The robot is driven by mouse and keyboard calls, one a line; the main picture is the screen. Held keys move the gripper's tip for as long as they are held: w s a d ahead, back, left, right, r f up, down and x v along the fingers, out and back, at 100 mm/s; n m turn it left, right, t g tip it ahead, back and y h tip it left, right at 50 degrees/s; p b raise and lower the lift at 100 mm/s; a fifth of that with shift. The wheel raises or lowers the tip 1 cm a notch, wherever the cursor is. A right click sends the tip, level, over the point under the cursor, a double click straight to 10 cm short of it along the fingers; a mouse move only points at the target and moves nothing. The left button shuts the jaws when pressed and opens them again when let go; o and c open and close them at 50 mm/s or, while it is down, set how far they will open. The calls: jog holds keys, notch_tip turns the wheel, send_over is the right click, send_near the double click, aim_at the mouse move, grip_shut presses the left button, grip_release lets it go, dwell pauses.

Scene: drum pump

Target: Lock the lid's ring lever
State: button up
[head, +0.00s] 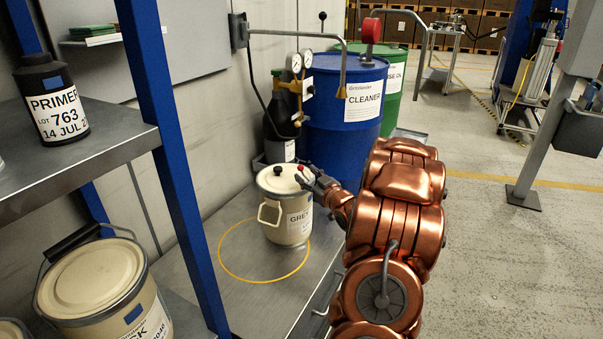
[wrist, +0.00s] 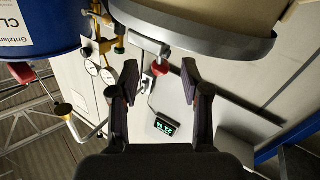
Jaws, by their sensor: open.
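The lever's red knob (wrist: 160,67) sits between my fingertips with visible gaps on both sides. My gripper (wrist: 162,78) is open. In the head view, my gripper (head: 314,180) is at the pail's right rim, partly hidden by my copper arm.
A blue "CLEANER" drum (head: 345,115) and a green drum (head: 393,90) stand behind the pail. Gauges (head: 301,61) and a dark bottle (head: 281,125) are close behind it. A blue shelf post (head: 170,120) and another pail (head: 100,285) are at left.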

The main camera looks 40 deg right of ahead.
aim_at(302, 169)
jog(key=shift+x, duration=1.8)
grip_shut()
